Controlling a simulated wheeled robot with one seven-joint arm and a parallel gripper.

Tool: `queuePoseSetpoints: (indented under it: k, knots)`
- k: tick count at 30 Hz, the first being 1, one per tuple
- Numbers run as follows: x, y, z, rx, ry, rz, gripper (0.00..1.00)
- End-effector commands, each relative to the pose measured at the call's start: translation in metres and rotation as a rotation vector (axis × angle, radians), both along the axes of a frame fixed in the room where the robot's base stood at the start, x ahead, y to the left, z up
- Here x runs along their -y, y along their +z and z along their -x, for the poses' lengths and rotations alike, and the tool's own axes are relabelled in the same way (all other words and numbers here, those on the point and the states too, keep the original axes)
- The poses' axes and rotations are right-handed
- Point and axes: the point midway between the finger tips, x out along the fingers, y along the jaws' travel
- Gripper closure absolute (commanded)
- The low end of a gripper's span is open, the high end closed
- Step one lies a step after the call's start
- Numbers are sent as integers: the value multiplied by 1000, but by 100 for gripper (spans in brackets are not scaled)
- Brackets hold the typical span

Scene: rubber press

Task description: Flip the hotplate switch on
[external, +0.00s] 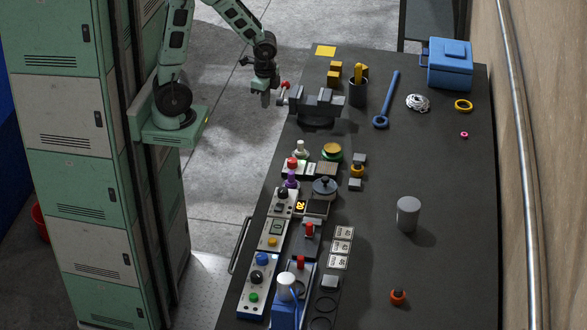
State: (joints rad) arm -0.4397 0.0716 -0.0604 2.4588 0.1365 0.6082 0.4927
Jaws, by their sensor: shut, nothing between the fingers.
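My gripper (266,98) hangs pointing down at the upper left, just off the bench's left edge and left of the grey vise. It is shut and empty, and touches nothing that I can see. A small dark hotplate unit (317,209) appears to be on the bench, with an orange lit display (300,206) at its left and a dark round lidded pot (325,188) at its back. A pale control panel (288,203) with a black knob (283,194) lies beside it. The hotplate switch is too small to pick out, and its position cannot be told.
The grey vise (316,105) with a red-tipped handle stands between my gripper and the bench's middle.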

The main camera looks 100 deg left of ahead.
Motion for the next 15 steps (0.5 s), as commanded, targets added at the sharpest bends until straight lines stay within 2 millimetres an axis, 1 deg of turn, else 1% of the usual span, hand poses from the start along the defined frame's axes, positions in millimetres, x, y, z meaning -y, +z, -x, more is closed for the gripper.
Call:
queuePoseSetpoints:
  k: [1, 2, 3, 5, 6, 8, 9, 12, 15]
  knots:
    - [16, -17, -14, -10, -139, 14, 100]
    - [27, -23, -22, -13, -228, 24, 100]
    - [41, -31, -32, -15, -345, 37, 100]
    - [65, -43, -46, -16, -521, 62, 100]
    - [82, -50, -54, -13, -633, 79, 100]
    - [106, -59, -63, -5, -791, 105, 100]
    - [122, -64, -69, 5, -886, 122, 100]
    - [155, -73, -78, 29, -1088, 160, 100]
    - [180, -77, -82, 51, -1229, 186, 100]
